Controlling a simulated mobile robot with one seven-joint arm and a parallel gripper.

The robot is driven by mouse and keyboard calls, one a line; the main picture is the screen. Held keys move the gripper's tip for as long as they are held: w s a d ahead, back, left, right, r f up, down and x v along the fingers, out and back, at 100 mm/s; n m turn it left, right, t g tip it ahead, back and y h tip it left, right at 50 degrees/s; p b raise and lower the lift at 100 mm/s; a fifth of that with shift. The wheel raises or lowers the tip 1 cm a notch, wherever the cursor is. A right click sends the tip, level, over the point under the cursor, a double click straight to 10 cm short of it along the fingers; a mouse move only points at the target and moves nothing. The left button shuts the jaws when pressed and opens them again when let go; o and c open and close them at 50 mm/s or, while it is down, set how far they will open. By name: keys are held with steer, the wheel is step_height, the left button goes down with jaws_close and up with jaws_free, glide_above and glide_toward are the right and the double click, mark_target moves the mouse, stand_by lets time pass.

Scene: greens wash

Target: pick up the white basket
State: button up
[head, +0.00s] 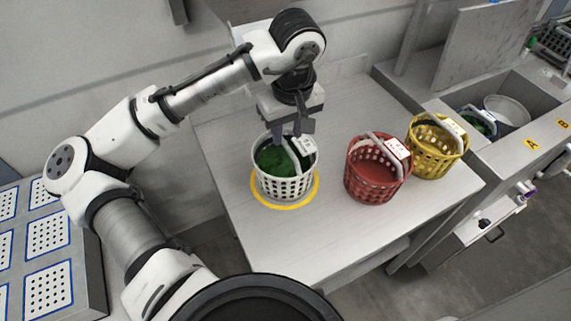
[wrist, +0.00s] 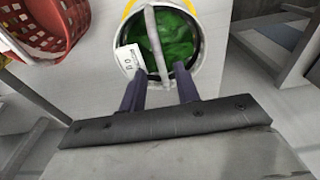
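The white basket (head: 285,184) stands upright on the grey table inside a yellow ring, with green leaves in it. My gripper (head: 297,133) is right above it, its fingers pointing down at the rim and handle area. In the wrist view the white basket (wrist: 203,42) lies just beyond the fingertips, with its handle running across the opening and a white tag on it. The two dark fingers of my gripper (wrist: 160,88) are spread apart with nothing seen between them but the handle's near end close by. I cannot tell whether a finger touches the basket.
A red basket (head: 367,186) and a yellow basket (head: 430,161) stand to the right on the same table (head: 240,135). A sink (head: 520,98) with more items is at the far right. The table's front has free room.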

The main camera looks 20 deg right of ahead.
mark_target(285, 143)
steer(key=shift+w+a+f+p, duration=0.1)
steer(key=shift+w+f+p, duration=0.1)
steer(key=shift+f, duration=0.7)
steer(key=shift+w+f+p, duration=0.15)
steer(key=shift+f+p, duration=0.1)
steer(key=shift+f, duration=0.65)
steer(key=shift+w+a+f+p, duration=0.1)
steer(key=shift+w+f+p, duration=0.1)
steer(key=shift+f, duration=0.7)
steer(key=shift+c, duration=0.2)
jaws_close()
